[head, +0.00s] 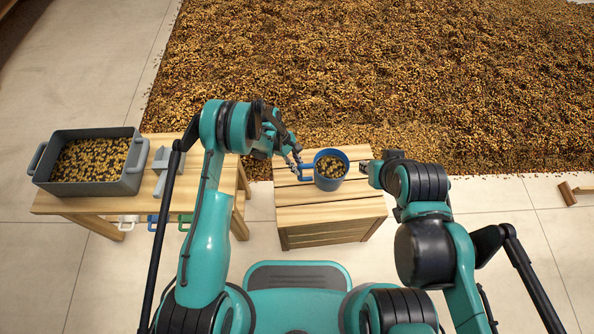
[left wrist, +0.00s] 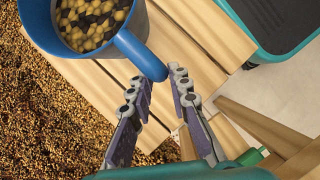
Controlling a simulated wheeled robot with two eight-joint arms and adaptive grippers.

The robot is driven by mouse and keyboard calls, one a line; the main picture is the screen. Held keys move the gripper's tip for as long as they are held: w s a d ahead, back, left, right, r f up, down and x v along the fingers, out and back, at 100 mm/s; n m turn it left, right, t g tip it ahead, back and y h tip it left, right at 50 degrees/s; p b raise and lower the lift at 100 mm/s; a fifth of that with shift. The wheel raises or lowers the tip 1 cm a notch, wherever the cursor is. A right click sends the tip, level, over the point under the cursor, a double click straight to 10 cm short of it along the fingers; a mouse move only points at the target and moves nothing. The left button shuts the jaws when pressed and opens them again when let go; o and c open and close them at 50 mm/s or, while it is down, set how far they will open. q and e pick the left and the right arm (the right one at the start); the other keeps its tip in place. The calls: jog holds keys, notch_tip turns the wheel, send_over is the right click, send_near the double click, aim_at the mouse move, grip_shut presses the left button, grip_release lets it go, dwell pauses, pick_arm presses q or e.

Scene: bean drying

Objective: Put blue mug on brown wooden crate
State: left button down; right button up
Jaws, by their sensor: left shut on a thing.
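The blue mug (head: 341,161), filled with beans, is upright at the far part of the brown wooden crate's (head: 325,212) slatted top. I cannot tell whether its base touches the slats. In the left wrist view the mug (left wrist: 95,52) is at the upper left, over the crate's slats (left wrist: 205,35). My left gripper (head: 298,164) is at the mug's left side, its fingers on the handle; in the left wrist view its fingertips (left wrist: 164,82) flank the handle's end. My right gripper (head: 368,172) is just right of the mug, apart from it; its jaws are unclear.
A wooden table (head: 75,205) on the left bears a grey bin (head: 133,180) of beans and a grey tool (head: 160,168). White, blue and green handles show below its front edge. A large bed of beans (head: 380,65) lies behind the crate. Floor right of the crate is mostly clear.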

pick_arm(q)
notch_tip(320, 180, down, 3)
jog(key=shift+r+b, duration=0.1)
jog(key=shift+b, duration=0.4)
jog(key=c, duration=1.4)
grip_release()
